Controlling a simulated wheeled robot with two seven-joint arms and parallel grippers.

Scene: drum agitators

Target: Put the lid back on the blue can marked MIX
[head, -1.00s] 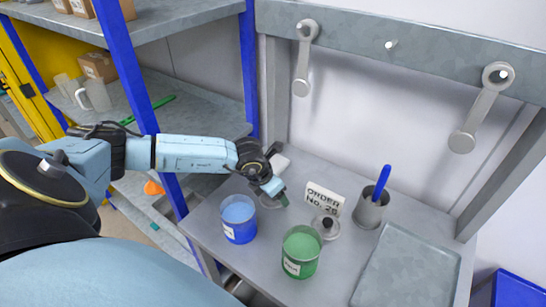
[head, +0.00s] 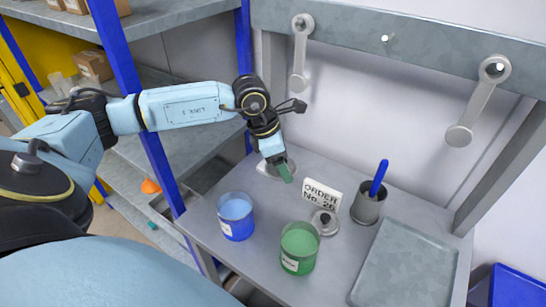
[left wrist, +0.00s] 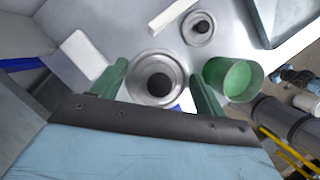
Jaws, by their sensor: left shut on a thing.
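The blue can (head: 236,216) stands open at the left front of the bench, with blue contents and a small white label whose text I cannot read. My left gripper (head: 286,172) is behind and to the right of it. In the left wrist view, a round grey lid with a black knob (left wrist: 158,86) sits between the green fingers of my left gripper (left wrist: 159,92), which is shut on it. In the head view the gripper partly hides the lid. A bit of blue shows below the lid in the left wrist view. My right gripper is not in view.
The open green can (head: 299,248) stands right of the blue one. Another knobbed lid (head: 325,222) lies by the order sign (head: 322,196). A grey cup (head: 367,208) with a blue-handled tool and a tray (head: 405,265) are farther right. A white block (left wrist: 83,55) is beside the gripper.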

